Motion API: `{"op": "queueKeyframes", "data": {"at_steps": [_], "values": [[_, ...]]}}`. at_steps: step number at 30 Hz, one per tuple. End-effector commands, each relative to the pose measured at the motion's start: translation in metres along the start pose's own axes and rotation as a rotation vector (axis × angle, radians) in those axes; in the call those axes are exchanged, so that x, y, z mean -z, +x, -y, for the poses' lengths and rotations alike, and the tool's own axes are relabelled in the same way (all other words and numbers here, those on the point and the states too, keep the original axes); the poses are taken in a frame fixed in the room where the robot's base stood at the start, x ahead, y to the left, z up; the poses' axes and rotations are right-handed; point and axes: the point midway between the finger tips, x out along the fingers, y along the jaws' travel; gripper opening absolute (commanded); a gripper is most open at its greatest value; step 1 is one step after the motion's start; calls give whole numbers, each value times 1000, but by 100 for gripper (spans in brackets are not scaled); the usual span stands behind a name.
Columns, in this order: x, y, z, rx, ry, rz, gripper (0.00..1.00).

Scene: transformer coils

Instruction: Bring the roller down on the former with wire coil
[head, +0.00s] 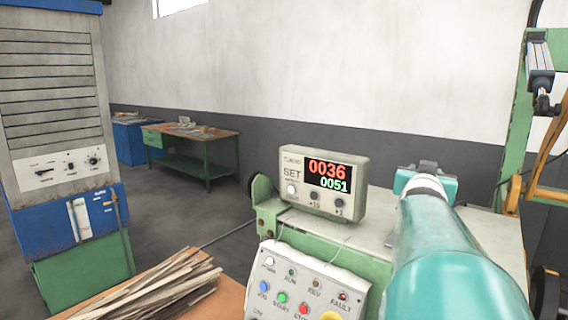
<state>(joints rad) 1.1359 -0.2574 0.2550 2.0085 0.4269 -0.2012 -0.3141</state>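My teal arm reaches in from the lower right. My gripper (427,170) is at its far end, above the pale top of the green machine (385,240). The arm hides most of the gripper, so I cannot see its fingers or whether it holds anything. I cannot make out the roller or the former with the wire coil. A green frame (518,130) stands at the right edge, with a grey cylinder (540,62) and an orange-yellow bracket (540,170) on it.
A counter box (325,185) reads 0036 in red and 0051 in green. A button panel (305,285) is below it. Wooden strips (150,290) lie on a table at lower left. A grey-blue cabinet (55,110) stands left. A workbench (190,140) stands behind on open floor.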

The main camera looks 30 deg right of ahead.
Motion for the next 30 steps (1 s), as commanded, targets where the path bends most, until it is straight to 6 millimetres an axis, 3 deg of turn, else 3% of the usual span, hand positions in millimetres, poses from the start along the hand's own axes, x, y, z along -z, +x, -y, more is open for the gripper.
{"op": "queueKeyframes", "data": {"at_steps": [14, 15, 21, 30], "values": [[0, -3, 1, 0, 0, 0, 40], [0, -3, 1, 0, 0, 0, 38], [0, -2, 1, 0, 0, 1, 0], [-1, -2, 1, 1, -1, -4, 0]]}}
